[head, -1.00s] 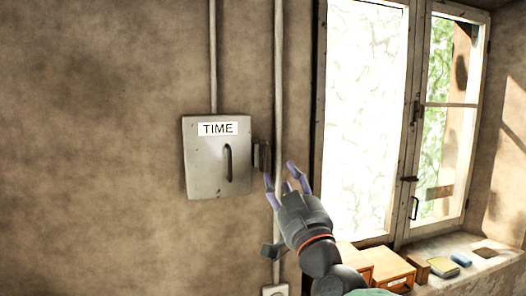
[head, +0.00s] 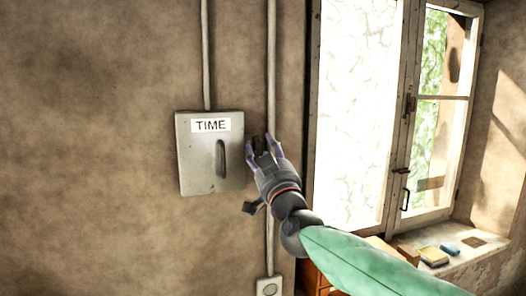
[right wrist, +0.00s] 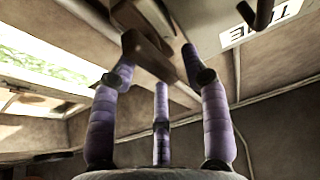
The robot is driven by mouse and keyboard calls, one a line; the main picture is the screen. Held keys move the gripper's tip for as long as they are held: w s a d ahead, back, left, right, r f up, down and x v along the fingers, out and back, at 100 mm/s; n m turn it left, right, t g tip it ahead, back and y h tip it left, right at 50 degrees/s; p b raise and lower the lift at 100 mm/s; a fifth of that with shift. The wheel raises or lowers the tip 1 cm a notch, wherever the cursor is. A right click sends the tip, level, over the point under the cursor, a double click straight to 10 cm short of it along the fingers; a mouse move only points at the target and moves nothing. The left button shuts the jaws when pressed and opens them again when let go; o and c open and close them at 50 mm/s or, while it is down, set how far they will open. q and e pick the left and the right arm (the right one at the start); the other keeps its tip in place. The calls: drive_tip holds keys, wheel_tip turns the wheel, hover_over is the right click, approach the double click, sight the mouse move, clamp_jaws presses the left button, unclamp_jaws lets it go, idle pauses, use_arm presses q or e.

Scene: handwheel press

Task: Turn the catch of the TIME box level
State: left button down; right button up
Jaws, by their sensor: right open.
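The grey TIME box (head: 208,178) is on the wall left of centre in the head view, its door closed, with a dark upright handle (head: 220,158) on its front. The brown catch (head: 257,143) is at the box's right side, partly hidden by my fingers. My right gripper (head: 264,147) is open, its purple fingertips on either side of the catch. In the right wrist view the catch (right wrist: 150,56) lies between the spread fingers. I cannot tell whether they touch it. The TIME label (right wrist: 262,27) shows upside down there. My left gripper is not in view.
A vertical pipe (head: 271,80) runs down the wall just right of the box to a socket (head: 267,288). The wall left of the box is bare.

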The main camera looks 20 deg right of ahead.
clamp_jaws()
drive_tip(key=shift+m, duration=0.4)
drive_tip(key=shift+d+f+m+g+h+p, duration=0.2)
drive_tip(key=shift+m+g+h+p, duration=0.85)
drive_tip(key=shift+m, duration=2.6)
drive_tip(key=shift+d+f+m+g+h+p, duration=0.2)
drive_tip(key=shift+m+g+h+p, duration=0.85)
drive_tip(key=shift+m, duration=2.55)
drive_tip(key=shift+a+f+m+g+h+p, duration=0.2)
drive_tip(key=shift+m+g+h+p, duration=0.85)
drive_tip(key=shift+m, duration=2.6)
drive_tip(key=shift+d+f+t+h, duration=0.15)
drive_tip(key=shift+t+h, duration=0.2)
drive_tip(key=shift+h, duration=0.1)
unclamp_jaws()
